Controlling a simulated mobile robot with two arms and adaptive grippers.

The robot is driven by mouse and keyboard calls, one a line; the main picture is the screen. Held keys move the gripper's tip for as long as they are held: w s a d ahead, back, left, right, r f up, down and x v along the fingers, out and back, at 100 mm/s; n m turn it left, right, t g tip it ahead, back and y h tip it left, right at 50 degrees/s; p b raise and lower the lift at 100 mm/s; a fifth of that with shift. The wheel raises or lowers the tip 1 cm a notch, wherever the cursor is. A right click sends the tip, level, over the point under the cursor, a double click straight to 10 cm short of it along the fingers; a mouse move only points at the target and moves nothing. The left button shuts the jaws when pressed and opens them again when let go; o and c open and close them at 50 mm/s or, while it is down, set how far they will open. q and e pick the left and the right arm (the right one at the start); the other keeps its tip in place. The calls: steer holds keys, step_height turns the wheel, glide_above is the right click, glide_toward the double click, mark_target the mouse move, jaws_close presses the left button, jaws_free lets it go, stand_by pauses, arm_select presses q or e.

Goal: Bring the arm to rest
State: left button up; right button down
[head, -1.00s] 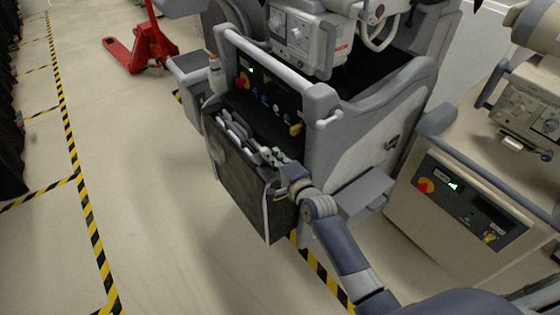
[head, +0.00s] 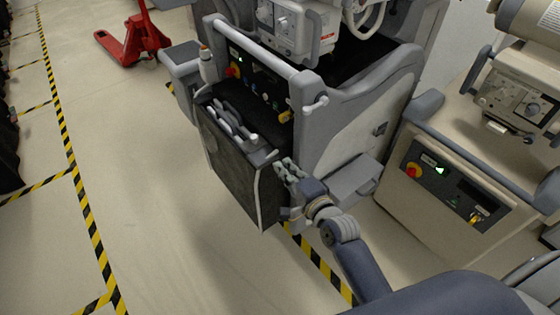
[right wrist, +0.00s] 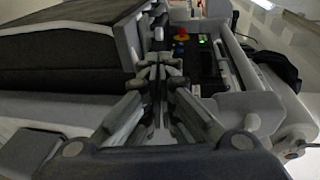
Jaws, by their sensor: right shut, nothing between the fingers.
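My right gripper (head: 283,168) is shut and empty. In the head view it is just beside the near right corner of the cart's dark front bin (head: 232,165), and I cannot tell whether they touch. In the right wrist view the fingers come together (right wrist: 160,78) in front of the grey cart. My right arm reaches in from the lower right. My left gripper is not in view.
The grey cart (head: 345,135) has a control panel and a top handle bar (head: 250,48). A second beige cart (head: 440,205) stands at right. A red pallet jack (head: 135,42) is at the back left. Open floor with yellow-black tape lies at left.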

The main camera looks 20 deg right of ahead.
steer(key=shift+s, duration=0.15)
stand_by(0.4)
steer(key=s+f+n+g, duration=0.2)
steer(key=s+f+n, duration=0.15)
steer(key=f, duration=0.65)
steer(key=s+d+f+n+g+h, duration=0.1)
steer(key=s+f+n+g, duration=0.3)
steer(key=f, duration=0.6)
steer(key=s+f+g, duration=0.1)
steer(key=s+f, duration=0.4)
steer(key=f, duration=0.5)
steer(key=s+d+f+n+g, duration=0.1)
steer(key=s+f+n+g, duration=0.1)
steer(key=s+f, duration=0.4)
steer(key=s+d+f+n+g+h, duration=0.1)
steer(key=s+f+n, duration=0.4)
steer(key=s, duration=1.1)
steer(key=s+d+f+n+g+h, duration=0.1)
steer(key=s+d+f+n+g, duration=0.2)
steer(key=s+f, duration=0.4)
steer(key=s+g, duration=0.1)
steer(key=s, duration=0.3)
steer(key=shift+s+f+n+g, duration=0.25)
steer(key=shift+f+n+g, duration=0.1)
steer(key=shift+f+g, duration=0.05)
steer(key=shift+d, duration=0.1)
